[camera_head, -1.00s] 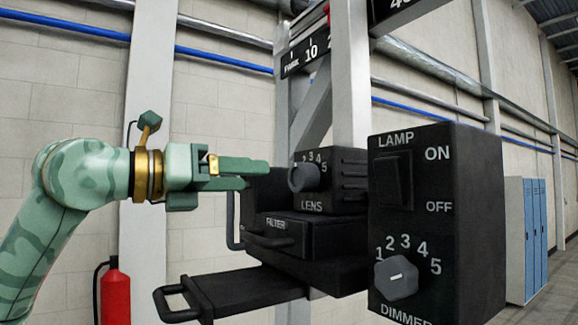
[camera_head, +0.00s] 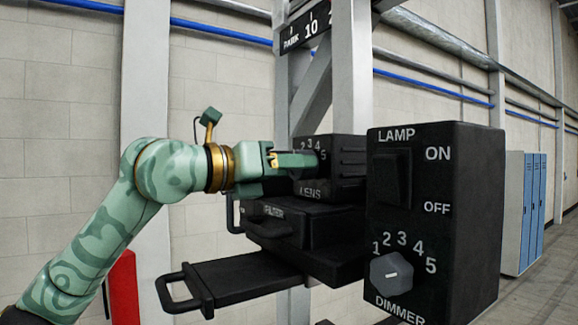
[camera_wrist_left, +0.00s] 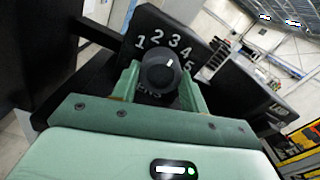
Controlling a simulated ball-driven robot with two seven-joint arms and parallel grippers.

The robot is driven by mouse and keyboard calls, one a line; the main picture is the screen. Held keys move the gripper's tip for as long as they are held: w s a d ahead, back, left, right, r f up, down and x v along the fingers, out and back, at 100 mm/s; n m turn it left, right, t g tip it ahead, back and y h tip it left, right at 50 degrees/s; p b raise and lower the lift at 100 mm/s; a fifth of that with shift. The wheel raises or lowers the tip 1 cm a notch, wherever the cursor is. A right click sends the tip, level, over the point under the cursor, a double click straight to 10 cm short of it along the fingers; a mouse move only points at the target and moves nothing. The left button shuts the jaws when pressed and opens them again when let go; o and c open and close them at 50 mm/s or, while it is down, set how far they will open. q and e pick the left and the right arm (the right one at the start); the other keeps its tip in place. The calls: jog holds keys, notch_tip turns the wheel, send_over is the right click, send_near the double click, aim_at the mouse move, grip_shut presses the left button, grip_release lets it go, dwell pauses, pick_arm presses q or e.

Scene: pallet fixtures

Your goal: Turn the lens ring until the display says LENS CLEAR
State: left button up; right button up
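The lens ring is a dark round knob on the black LENS box (camera_head: 345,172), with numbers 1 to 5 around it. In the head view the fingers hide most of the ring. No display text reading LENS CLEAR is in view. My right gripper is not in view.
A black FILTER drawer (camera_head: 290,224) with a handle and a lower tray with a handle (camera_head: 245,280) sit below the LENS box. The LAMP and DIMMER box (camera_head: 470,215) stands close on the right. A metal post (camera_head: 350,70) rises behind. Blue lockers (camera_head: 530,205) are far right.

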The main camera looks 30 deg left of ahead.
pick_arm(q)
jog(key=shift+f+n+b, duration=0.1)
jog(key=shift+n+b, duration=1.05)
jog(key=shift+n, duration=0.15)
jog(key=shift+n+b, duration=1)
jog(key=shift+n, duration=0.7)
jog(key=shift+r, duration=0.2)
jog(key=o, duration=1)
